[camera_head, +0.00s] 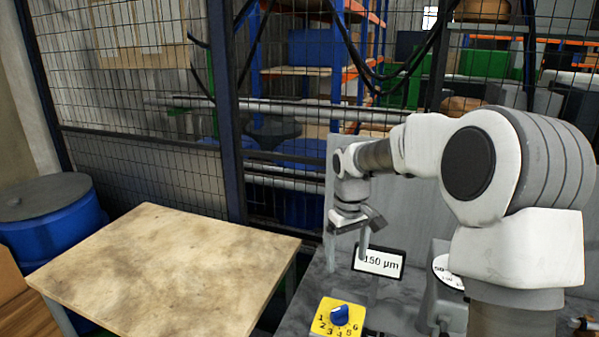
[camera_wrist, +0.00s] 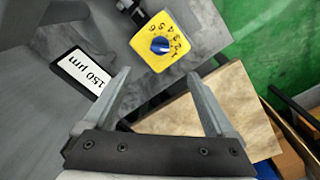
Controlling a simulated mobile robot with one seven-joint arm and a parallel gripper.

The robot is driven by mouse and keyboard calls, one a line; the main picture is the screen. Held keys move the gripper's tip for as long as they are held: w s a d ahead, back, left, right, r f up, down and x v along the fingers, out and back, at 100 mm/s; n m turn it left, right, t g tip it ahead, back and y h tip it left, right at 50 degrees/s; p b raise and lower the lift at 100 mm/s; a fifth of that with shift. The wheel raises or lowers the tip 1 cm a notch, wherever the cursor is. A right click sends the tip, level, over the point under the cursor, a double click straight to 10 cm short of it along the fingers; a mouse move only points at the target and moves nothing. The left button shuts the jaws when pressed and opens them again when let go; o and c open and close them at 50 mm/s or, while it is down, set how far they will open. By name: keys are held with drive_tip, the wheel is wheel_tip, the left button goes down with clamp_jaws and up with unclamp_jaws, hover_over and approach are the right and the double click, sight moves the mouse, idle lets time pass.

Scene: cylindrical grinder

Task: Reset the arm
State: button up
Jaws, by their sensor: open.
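My gripper (camera_head: 365,240) is at the end of my white and grey arm, above the grey machine surface. It points down near the "150 µm" sign (camera_head: 379,262). In the wrist view my gripper (camera_wrist: 158,84) shows two grey fingers spread apart with nothing between them. The yellow dial box (camera_head: 338,317) with a blue knob (camera_head: 339,314) sits on the machine in front of the gripper. The dial box (camera_wrist: 165,44) also shows beyond the fingertips in the wrist view, and the sign (camera_wrist: 82,72) lies left of the fingers.
A bare wooden table (camera_head: 165,270) stands left of the machine. A blue barrel (camera_head: 50,220) is at the far left. A wire mesh fence (camera_head: 130,100) runs behind. A round white dial (camera_head: 450,272) is partly hidden by my arm.

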drive_tip(key=s+r+m+t+h, duration=0.1)
drive_tip(key=s+r+m+t, duration=0.1)
drive_tip(key=s+r, duration=0.95)
drive_tip(key=s+d+f+m+t+y, duration=0.1)
drive_tip(key=s+m+t, duration=0.1)
drive_tip(key=s, duration=1.4)
drive_tip(key=shift+s+f+t, duration=0.15)
drive_tip(key=shift+f+t, duration=0.1)
drive_tip(key=shift+t, duration=0.35)
drive_tip(key=shift+d+m, duration=0.1)
drive_tip(key=shift+m, duration=0.2)
